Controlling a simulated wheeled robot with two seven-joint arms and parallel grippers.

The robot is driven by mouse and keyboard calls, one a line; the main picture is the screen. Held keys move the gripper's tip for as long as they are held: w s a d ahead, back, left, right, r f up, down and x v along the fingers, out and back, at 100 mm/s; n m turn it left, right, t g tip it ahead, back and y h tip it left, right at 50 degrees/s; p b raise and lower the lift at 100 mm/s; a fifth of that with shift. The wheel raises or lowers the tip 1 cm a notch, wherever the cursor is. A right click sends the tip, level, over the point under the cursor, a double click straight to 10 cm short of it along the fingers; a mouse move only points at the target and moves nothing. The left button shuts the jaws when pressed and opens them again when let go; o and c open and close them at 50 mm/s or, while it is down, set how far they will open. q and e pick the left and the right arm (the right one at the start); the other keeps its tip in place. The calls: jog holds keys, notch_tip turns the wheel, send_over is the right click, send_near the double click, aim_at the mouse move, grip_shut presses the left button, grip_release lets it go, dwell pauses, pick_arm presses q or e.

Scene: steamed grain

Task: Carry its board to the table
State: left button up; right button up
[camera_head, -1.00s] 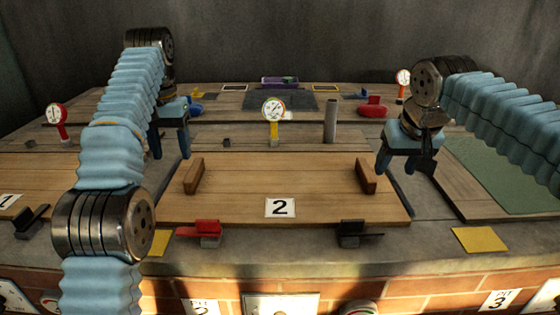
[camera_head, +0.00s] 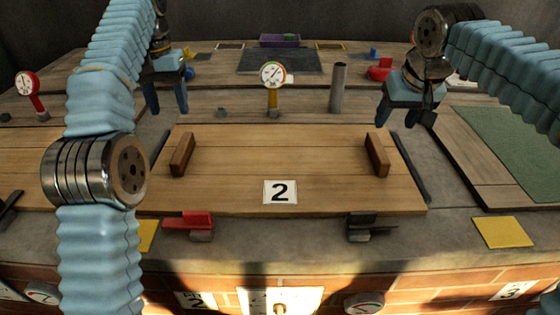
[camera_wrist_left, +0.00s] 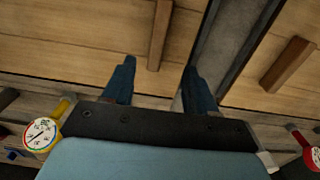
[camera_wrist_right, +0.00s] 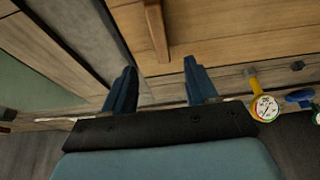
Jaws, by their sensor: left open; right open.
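The wooden board marked 2 (camera_head: 235,190) lies flat on the grey counter. It has a left upright handle (camera_head: 183,155) and a right one (camera_head: 377,155). My left gripper (camera_head: 167,97) is open and empty, above and beyond the board's far left corner. In the left wrist view its fingers (camera_wrist_left: 158,85) point towards the left handle (camera_wrist_left: 160,35), apart from it. My right gripper (camera_head: 407,111) is open and empty beyond the far right corner. In the right wrist view its fingers (camera_wrist_right: 161,88) point towards the right handle (camera_wrist_right: 157,30), also apart.
A yellow-stemmed gauge (camera_head: 273,76) and a grey post (camera_head: 338,88) stand behind the board. A red clip (camera_head: 190,222) and a black clip (camera_head: 368,228) sit at its front edge. Other boards flank it: one left (camera_head: 25,150), one with a green panel (camera_head: 515,150) right.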

aim_at(182, 146)
pick_arm(q)
jog(key=f, duration=1.2)
jog(key=shift+d+f, duration=0.2)
jog(key=shift+f, duration=0.2)
pick_arm(e)
jog(key=x, duration=1.3)
pick_arm(q)
grip_shut()
pick_arm(e)
grip_shut()
pick_arm(q)
jog(key=shift+r, duration=0.15)
pick_arm(e)
jog(key=shift+r, duration=0.15)
